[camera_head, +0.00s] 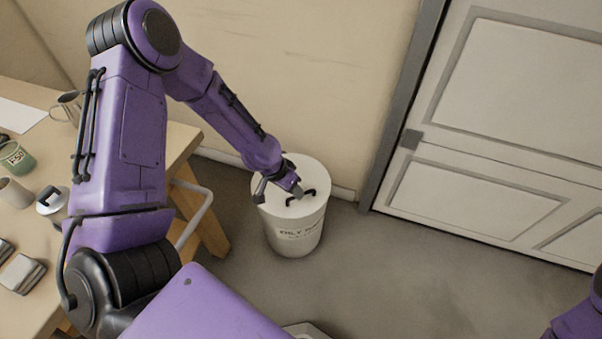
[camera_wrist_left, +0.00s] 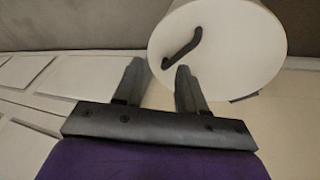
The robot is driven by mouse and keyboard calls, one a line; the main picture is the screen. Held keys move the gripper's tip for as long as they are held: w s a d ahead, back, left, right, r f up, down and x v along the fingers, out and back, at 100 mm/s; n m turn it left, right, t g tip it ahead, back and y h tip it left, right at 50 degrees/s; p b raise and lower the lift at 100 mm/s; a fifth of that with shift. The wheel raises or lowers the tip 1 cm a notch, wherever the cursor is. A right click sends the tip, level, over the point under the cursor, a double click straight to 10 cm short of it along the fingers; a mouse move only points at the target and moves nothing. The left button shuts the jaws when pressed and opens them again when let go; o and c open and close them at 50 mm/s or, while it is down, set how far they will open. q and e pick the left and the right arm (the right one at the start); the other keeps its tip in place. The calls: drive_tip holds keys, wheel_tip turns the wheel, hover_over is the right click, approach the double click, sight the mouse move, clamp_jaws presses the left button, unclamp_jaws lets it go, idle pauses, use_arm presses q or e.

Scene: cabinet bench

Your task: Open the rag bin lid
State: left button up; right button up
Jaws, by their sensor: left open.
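The white rag bin (camera_head: 293,238) stands upright on the floor by the wall, with dark lettering on its front. Its round white lid (camera_head: 318,176) is on and looks closed, with a black bar handle (camera_head: 303,196) on top. My left gripper (camera_head: 279,190) is over the lid, open and empty, beside the handle. In the left wrist view, the handle (camera_wrist_left: 182,48) shows beyond the fingertips of the left gripper (camera_wrist_left: 160,67), not between them. The lid (camera_wrist_left: 228,45) fills the upper right there. My right gripper is out of view.
A wooden bench (camera_head: 180,140) with mugs, a jar and other small items stands at the left, its leg close to the bin. A white panelled door (camera_head: 500,120) is at the right. The grey floor (camera_head: 420,270) right of the bin is clear.

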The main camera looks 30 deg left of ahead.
use_arm(q)
drive_tip(key=w+a+m+h+b, duration=0.2)
drive_tip(key=w+a+m+b, duration=0.2)
drive_tip(key=a+m+b, duration=0.15)
drive_tip(key=shift+n, duration=0.35)
drive_tip(key=b+x, duration=0.1)
drive_tip(key=x, duration=0.3)
drive_tip(key=b+x, duration=0.2)
drive_tip(key=x, duration=0.3)
drive_tip(key=shift+s+d+f+b, duration=0.1)
drive_tip(key=shift+s+f+b, duration=0.05)
drive_tip(key=shift+f+b, duration=0.15)
drive_tip(key=shift+d+f, duration=0.2)
drive_tip(key=shift+f, duration=0.05)
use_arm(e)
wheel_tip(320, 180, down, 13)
use_arm(q)
clamp_jaws()
